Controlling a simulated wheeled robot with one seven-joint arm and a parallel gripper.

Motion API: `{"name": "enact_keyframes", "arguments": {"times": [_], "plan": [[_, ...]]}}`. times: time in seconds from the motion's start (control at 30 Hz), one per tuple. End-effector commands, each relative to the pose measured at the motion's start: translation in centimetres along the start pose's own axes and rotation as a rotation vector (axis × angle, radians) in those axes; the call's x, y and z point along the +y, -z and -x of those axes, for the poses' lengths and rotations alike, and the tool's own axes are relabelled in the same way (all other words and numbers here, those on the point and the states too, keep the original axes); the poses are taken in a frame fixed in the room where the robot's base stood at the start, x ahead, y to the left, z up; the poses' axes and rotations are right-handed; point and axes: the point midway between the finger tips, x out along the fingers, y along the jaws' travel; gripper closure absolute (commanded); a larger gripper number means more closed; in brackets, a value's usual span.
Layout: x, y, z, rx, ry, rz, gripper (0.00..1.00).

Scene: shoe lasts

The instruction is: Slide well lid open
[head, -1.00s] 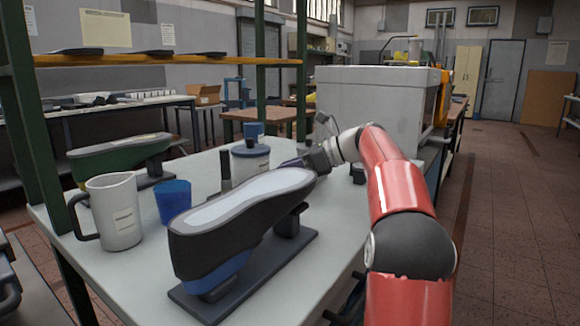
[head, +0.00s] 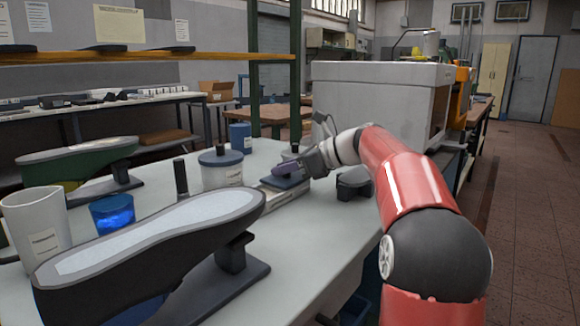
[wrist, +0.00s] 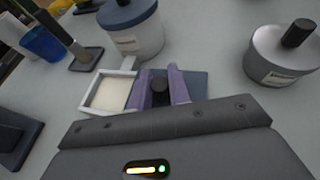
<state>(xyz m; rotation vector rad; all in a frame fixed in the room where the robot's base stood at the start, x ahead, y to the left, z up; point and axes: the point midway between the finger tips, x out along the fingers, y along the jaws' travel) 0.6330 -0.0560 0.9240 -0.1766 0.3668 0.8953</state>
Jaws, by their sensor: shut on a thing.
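A low white well (wrist: 110,93) with cream contents lies partly uncovered in the wrist view. Its flat blue-grey lid (wrist: 197,84) is off to the right of the exposed part and carries a small black knob (wrist: 159,84). My gripper (wrist: 161,80) has its purple fingers on both sides of the knob, shut on it. In the head view the well (head: 286,194) sits on the table with the dark lid (head: 285,182) on top, under my gripper (head: 296,168). The fingers hide part of the lid there.
A white jar with a blue lid (head: 222,172) stands beside the well. A silver pot with a black knob (wrist: 280,55) stands to the right in the wrist view. A large shoe last (head: 150,245), a blue cup (head: 113,214) and a white mug (head: 40,232) occupy the near left.

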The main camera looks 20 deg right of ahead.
Motion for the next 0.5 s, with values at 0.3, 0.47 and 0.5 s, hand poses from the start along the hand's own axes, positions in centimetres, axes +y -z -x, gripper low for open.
{"name": "enact_keyframes", "arguments": {"times": [0.3, 0.47, 0.5], "plan": [[-0.44, -0.09, 0.31, -0.003, 0.016, 0.000, 0.64], [-0.36, -0.06, 0.24, -0.002, 0.012, 0.000, 0.60], [-0.34, -0.05, 0.23, -0.002, 0.012, 0.000, 0.60]]}}
